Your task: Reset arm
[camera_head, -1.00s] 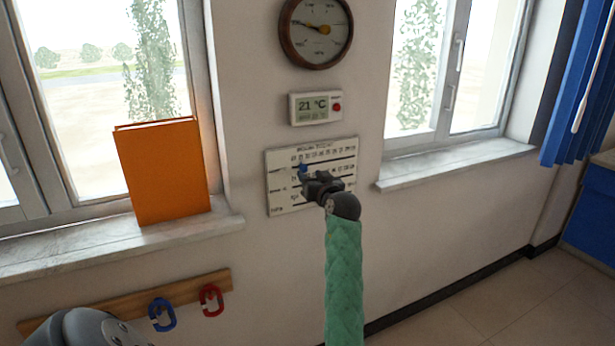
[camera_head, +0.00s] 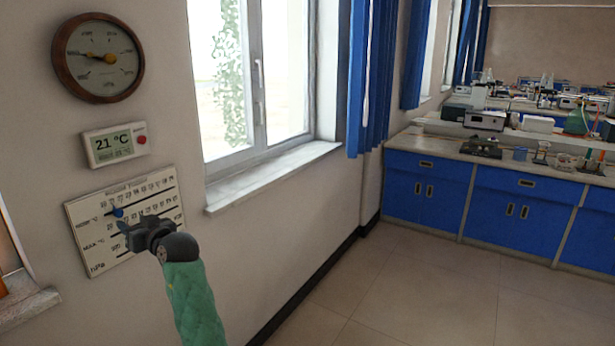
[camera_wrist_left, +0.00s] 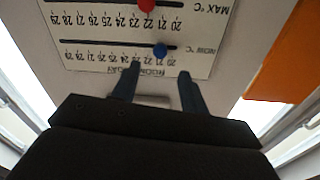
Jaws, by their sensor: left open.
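A white slider board (camera_head: 160,192) hangs on the wall at the left of the head view. Its blue knob (camera_head: 118,212) is on the upper line. My left gripper (camera_head: 124,228), on the green-sleeved arm, is in front of the board, just below the blue knob. In the left wrist view the board (camera_wrist_left: 100,50) appears upside down. The blue knob (camera_wrist_left: 160,50) is near the 21 mark, and a red knob (camera_wrist_left: 147,5) is on the other line. The two fingers of my left gripper (camera_wrist_left: 158,75) are apart with nothing between them. My right gripper is out of view.
A digital display (camera_head: 114,145) reading 21 °C and a round dial (camera_head: 98,57) hang above the board. A window sill (camera_head: 270,175) juts out to the right. Blue lab cabinets (camera_head: 515,210) stand farther right; the floor (camera_head: 410,290) before them is clear.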

